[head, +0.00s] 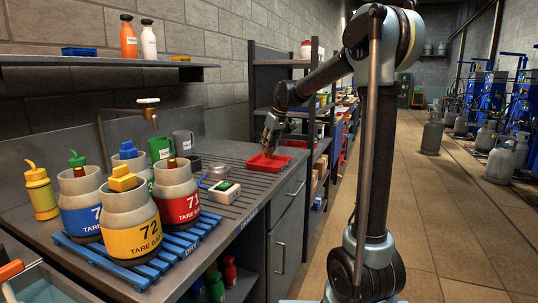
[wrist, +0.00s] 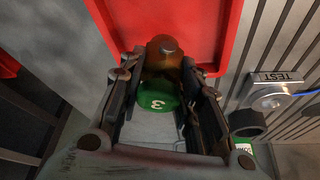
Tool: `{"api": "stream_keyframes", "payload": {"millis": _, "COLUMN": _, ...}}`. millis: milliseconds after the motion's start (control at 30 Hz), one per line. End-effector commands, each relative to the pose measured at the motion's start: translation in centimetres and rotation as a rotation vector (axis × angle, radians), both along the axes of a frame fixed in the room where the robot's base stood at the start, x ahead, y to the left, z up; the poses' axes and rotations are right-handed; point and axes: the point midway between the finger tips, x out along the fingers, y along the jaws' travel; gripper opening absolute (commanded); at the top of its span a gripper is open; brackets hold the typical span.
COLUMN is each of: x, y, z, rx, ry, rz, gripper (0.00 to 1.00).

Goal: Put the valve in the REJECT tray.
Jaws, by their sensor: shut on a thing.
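My gripper (head: 270,138) is above the red tray (head: 268,163) on the grooved part of the bench in the head view. In the wrist view my gripper (wrist: 165,82) is shut on the valve (wrist: 164,58), a brownish metal piece with a green round part marked 3. The valve is over or just in front of the red tray (wrist: 219,30); I cannot tell its height above the tray floor. No REJECT lettering is readable on the tray. In the head view the held valve is too small to make out clearly.
A metal TEST fitting (wrist: 277,98) with a blue cable and a dark ring (wrist: 247,123) sit right of the tray. Numbered canisters (head: 131,225) stand on a blue rack (head: 188,240) at the near left. Another red tray (head: 296,144) is behind.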

Motion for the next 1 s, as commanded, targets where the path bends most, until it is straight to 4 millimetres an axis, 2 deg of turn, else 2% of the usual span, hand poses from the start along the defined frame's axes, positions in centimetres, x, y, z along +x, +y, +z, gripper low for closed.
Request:
{"api": "stream_keyframes", "payload": {"millis": 233, "x": 0.0, "y": 0.0, "z": -3.1, "rx": 0.0, "ry": 0.0, "rz": 0.0, "gripper": 0.0}}
{"api": "stream_keyframes", "payload": {"millis": 567, "x": 0.0, "y": 0.0, "z": -3.4, "rx": 0.0, "ry": 0.0, "rz": 0.0, "gripper": 0.0}}
{"api": "stream_keyframes", "payload": {"millis": 600, "x": 0.0, "y": 0.0, "z": -3.4, "rx": 0.0, "ry": 0.0, "rz": 0.0, "gripper": 0.38}}
{"api": "stream_keyframes", "payload": {"millis": 667, "x": 0.0, "y": 0.0, "z": -3.4, "rx": 0.0, "ry": 0.0, "rz": 0.0, "gripper": 0.51}}
{"api": "stream_keyframes", "payload": {"millis": 1000, "x": 0.0, "y": 0.0, "z": -3.3, "rx": 0.0, "ry": 0.0, "rz": 0.001, "gripper": 0.51}}
